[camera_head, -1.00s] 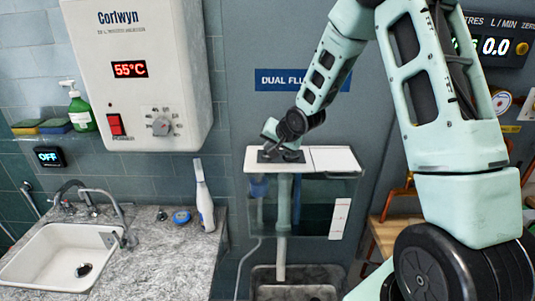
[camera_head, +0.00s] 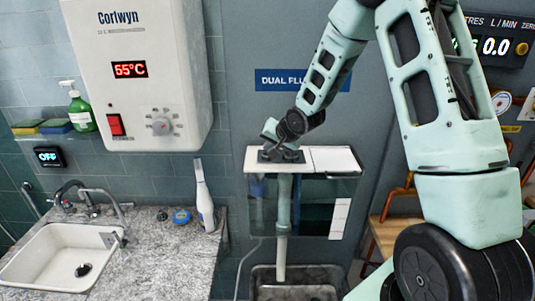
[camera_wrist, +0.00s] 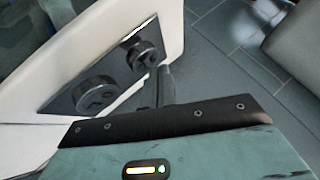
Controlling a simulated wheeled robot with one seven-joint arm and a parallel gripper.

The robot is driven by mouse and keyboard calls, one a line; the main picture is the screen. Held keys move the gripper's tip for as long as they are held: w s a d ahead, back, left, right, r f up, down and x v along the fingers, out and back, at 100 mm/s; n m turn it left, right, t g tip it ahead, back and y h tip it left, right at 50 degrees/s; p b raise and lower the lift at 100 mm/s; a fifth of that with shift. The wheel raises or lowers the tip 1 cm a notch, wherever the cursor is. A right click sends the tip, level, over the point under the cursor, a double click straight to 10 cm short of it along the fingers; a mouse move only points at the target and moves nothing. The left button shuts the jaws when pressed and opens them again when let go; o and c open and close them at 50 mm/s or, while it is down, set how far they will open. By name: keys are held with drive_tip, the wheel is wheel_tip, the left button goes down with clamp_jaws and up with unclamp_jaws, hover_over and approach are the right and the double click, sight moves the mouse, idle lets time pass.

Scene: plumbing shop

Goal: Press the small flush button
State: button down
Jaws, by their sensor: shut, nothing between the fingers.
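The cistern (camera_head: 335,158) has a white lid with a dark button plate on its left part. In the wrist view the plate (camera_wrist: 118,68) carries two round dark buttons. The larger flush button (camera_wrist: 95,96) is nearer the camera, and the small flush button (camera_wrist: 142,54) lies beyond it. My gripper (camera_wrist: 164,78) is shut and empty, its fingertips beside the small button in the picture. I cannot tell whether they touch it or whether it is pressed in. In the head view my gripper (camera_head: 280,152) is low over the plate and hides the buttons.
A counter with a sink (camera_head: 60,262) and a white bottle (camera_head: 204,200) stands left. The Corlwyn heater (camera_head: 140,75) hangs above. Copper pipes (camera_head: 390,205) are at right.

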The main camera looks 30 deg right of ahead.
drive_tip(key=shift+f, duration=0.1)
drive_tip(key=shift+f+b, duration=0.3)
drive_tip(key=shift+f, duration=0.2)
idle(0.5)
drive_tip(key=shift+r+p, duration=0.5)
drive_tip(key=shift+r, duration=0.1)
wheel_tip(320, 180, up, 6)
drive_tip(key=p, duration=0.5)
drive_tip(key=shift+r+p, duration=0.1)
drive_tip(key=shift+p, duration=0.2)
drive_tip(key=shift+a, duration=0.1)
idle(0.5)
